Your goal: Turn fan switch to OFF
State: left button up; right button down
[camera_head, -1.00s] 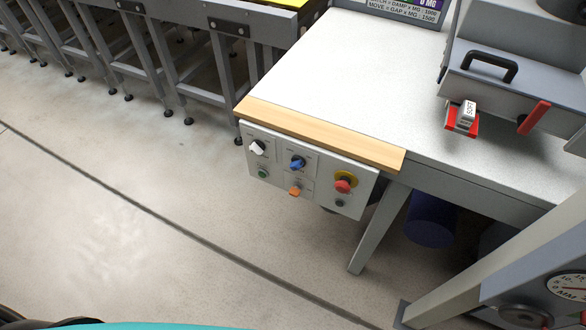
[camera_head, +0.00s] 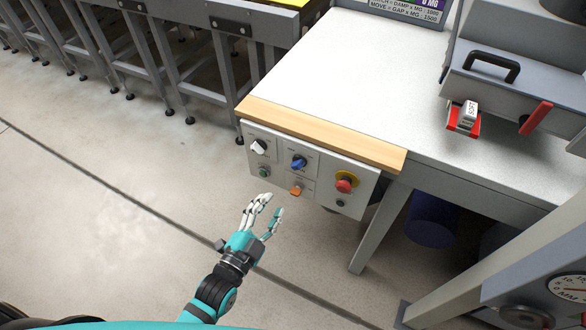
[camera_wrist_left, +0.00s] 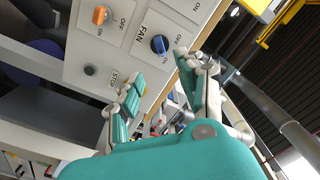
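The fan switch is a blue rotary knob (camera_head: 298,163) on the white control panel (camera_head: 322,175) at the table's front. In the left wrist view the blue knob (camera_wrist_left: 160,44) has the word FAN beside it and ON and OFF marks around it. I cannot tell for sure which mark it points to. My left gripper (camera_head: 270,205), teal and white, is in front of and below the panel, apart from the knob. It also shows in the left wrist view (camera_wrist_left: 160,88), with its fingers spread and nothing between them. My right gripper is not in view.
Near the blue knob are a white knob (camera_head: 258,146), an orange knob (camera_head: 297,190) and a red emergency stop button (camera_head: 344,184). A wooden strip (camera_head: 320,133) edges the table above the panel. The floor (camera_head: 110,230) in front is clear.

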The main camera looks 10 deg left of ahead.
aim_at(295, 168)
pick_arm(q)
jog(key=p+x, duration=0.1)
jog(key=x, duration=1.1)
jog(key=shift+w+d, duration=0.1)
jog(key=shift+w, duration=0.1)
jog(key=shift+f, duration=0.1)
grip_shut()
